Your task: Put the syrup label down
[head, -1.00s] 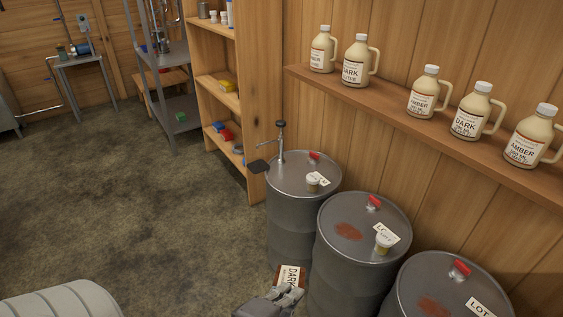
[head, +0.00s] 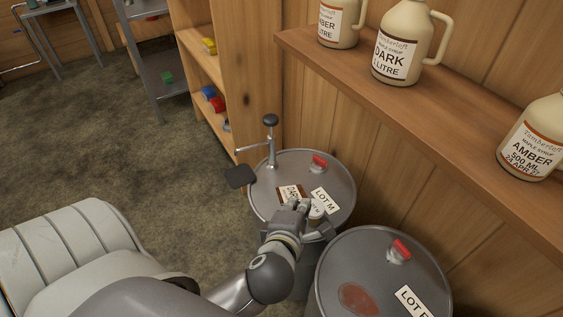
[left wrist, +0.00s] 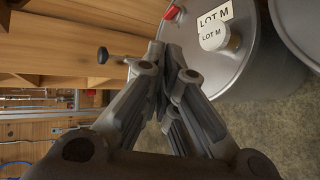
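The syrup label (head: 290,193), a small card with a brown band and "DARK" print, shows in the head view at the fingertips of my left gripper (head: 298,204). The gripper is shut on it, over the lid of the far steel drum (head: 335,172). I cannot tell whether the label touches the lid. In the left wrist view my gripper's fingers (left wrist: 170,62) are together; the label cannot be made out there. My right gripper is not in view.
A LOT M card (head: 325,200) and a small sample cup (head: 316,211) are close beside the gripper. A second drum (head: 430,275) is nearer; jugs (head: 405,42) line the shelf.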

